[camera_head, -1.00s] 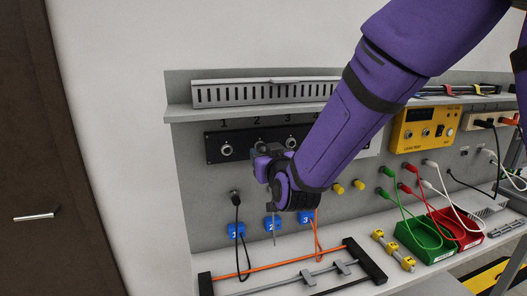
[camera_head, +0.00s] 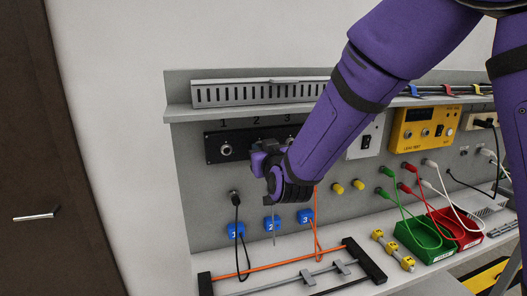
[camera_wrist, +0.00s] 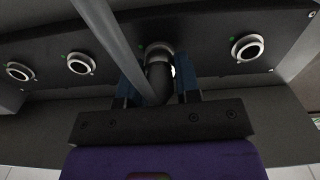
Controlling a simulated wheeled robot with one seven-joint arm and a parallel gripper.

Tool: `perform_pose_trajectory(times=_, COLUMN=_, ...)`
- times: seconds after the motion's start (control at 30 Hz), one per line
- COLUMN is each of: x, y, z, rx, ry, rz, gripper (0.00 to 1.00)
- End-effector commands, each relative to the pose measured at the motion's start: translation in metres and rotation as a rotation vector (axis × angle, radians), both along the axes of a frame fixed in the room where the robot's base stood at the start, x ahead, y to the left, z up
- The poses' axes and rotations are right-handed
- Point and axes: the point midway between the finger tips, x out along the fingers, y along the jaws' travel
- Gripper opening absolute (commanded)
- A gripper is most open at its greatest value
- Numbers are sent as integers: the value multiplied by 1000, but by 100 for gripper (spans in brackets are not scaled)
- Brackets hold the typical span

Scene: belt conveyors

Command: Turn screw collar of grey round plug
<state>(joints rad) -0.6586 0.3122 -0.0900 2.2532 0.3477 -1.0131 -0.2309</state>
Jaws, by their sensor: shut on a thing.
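The grey round plug (camera_wrist: 158,76) is at a socket of the black panel (camera_head: 216,156), in line with the label 2 in the head view. In the wrist view its dark body sits between my two blue fingers, against the socket ring. My gripper (camera_wrist: 158,88) is shut on the plug. In the head view my gripper (camera_head: 262,162) covers the plug and its socket. A grey cable (camera_wrist: 112,42) crosses the wrist view to the plug. The collar's turn and thread are too dark to make out.
Socket 1 (camera_head: 227,150) is empty beside my gripper. A black plug and cable (camera_head: 236,198) hang below left. Blue numbered tags (camera_head: 271,223) sit under the panel. A slotted grey duct (camera_head: 260,94) lies on the shelf above. Green (camera_head: 414,241) and red (camera_head: 461,233) bins stand right.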

Motion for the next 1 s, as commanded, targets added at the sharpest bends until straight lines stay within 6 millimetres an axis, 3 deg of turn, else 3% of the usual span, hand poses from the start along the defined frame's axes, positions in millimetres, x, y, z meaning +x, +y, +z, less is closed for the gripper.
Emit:
perform_pose_trajectory(times=0.47, x=0, y=1, z=0, rx=-151, ry=-43, rz=-1, gripper=7)
perform_pose_trajectory(times=1.0, x=0, y=1, z=0, rx=-632, ry=-182, rz=-5, gripper=7)
